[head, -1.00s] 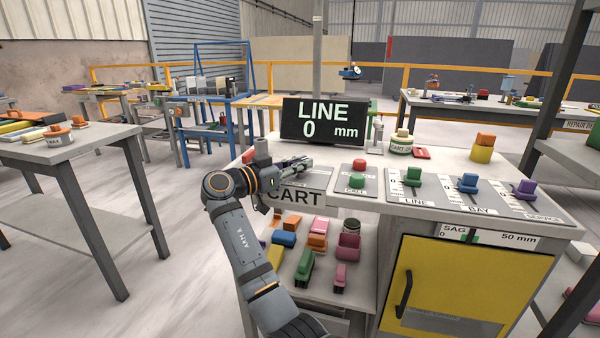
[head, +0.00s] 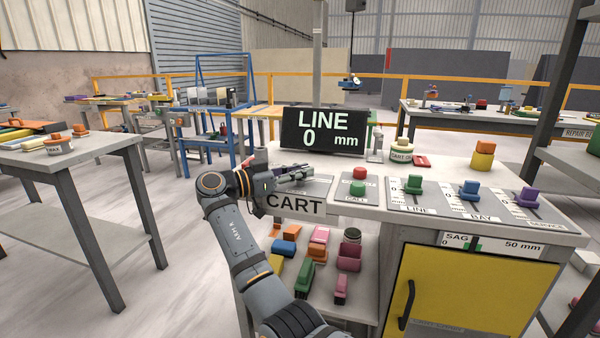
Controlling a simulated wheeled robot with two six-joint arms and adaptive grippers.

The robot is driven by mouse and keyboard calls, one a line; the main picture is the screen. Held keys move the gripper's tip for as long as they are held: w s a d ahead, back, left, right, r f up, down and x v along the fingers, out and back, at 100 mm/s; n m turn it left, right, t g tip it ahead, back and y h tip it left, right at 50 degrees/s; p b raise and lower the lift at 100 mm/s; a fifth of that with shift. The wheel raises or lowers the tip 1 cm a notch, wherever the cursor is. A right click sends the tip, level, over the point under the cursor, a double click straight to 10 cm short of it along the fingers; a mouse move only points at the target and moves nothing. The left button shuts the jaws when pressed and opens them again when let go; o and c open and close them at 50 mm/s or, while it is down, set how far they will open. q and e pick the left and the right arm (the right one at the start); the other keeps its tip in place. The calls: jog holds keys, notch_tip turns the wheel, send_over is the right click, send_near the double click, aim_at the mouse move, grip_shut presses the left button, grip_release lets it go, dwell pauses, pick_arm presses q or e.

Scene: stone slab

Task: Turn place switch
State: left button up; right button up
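I see no switch clearly marked as place; the gripper and wrist cover part of this panel. Beside it, to the right, are a red button (head: 359,173) and a green button (head: 357,188). My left gripper is not in view.
A LINE 0 mm display (head: 322,130) stands behind the gripper. Green (head: 413,185), blue (head: 469,189) and purple (head: 527,197) slider knobs are to the right. Coloured blocks lie on the shelf below. A side table (head: 70,156) is at the left, with open floor between.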

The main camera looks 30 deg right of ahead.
jog(key=shift+o, duration=1.3)
jog(key=shift+a, duration=0.1)
jog(key=w+a, duration=0.1)
jog(key=a, duration=1)
jog(key=shift+a, duration=0.35)
